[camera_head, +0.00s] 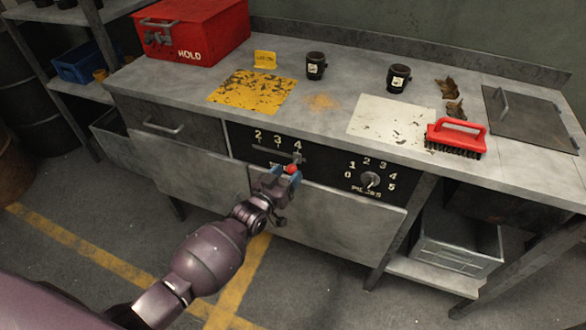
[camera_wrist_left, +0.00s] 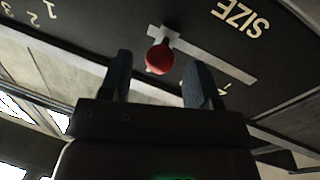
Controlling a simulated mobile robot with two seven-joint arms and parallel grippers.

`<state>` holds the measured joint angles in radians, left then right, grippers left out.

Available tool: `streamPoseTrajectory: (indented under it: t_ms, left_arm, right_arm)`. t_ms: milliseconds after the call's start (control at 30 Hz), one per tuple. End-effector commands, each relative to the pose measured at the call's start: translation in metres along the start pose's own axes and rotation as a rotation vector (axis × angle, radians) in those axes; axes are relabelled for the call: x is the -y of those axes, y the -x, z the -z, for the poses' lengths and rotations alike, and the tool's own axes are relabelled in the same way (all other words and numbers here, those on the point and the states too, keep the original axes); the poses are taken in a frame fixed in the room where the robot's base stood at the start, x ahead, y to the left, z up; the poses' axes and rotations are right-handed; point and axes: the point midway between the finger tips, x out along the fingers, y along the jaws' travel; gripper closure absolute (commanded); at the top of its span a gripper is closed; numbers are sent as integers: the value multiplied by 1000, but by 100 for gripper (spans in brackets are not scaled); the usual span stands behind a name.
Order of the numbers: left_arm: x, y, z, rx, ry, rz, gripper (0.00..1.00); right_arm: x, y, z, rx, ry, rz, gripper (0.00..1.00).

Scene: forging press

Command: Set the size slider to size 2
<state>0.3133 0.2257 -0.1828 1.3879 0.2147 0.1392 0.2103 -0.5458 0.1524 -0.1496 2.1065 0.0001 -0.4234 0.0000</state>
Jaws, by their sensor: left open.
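The size slider's red knob (camera_head: 292,169) sits at the right end of its slot on the black panel (camera_head: 240,140), under the printed 4. The numbers 2, 3 and 4 show above the slot. My left gripper (camera_head: 284,177) is at the panel, open, with its blue fingertips either side of the knob. In the left wrist view, the red knob (camera_wrist_left: 160,57) lies between the two open fingers (camera_wrist_left: 160,80), near their tips, with a gap to each. The word SIZE shows by the slot there. My right gripper is not in view.
A pulses dial (camera_head: 370,180) is on the same panel, to the right. Above is the bench top with a red HOLD box (camera_head: 195,30), a yellow mat (camera_head: 252,91), two black cups and a red brush (camera_head: 456,138). A drawer handle (camera_head: 163,128) juts out at left.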

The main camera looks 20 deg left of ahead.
Motion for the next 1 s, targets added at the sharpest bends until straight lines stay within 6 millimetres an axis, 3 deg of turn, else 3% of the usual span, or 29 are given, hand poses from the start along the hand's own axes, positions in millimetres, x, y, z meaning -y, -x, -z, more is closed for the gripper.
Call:
streamPoseTrajectory:
  t_ms: [300, 633, 1000]
  left_arm:
    - [0, -27, -1, 2, 0, 0, 44]
    - [0, -29, 0, 1, 0, 0, 44]
    - [0, -29, 0, 1, 0, 0, 100]
  right_arm:
    - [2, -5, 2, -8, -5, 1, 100]
    - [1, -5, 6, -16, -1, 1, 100]
    - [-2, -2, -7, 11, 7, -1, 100]
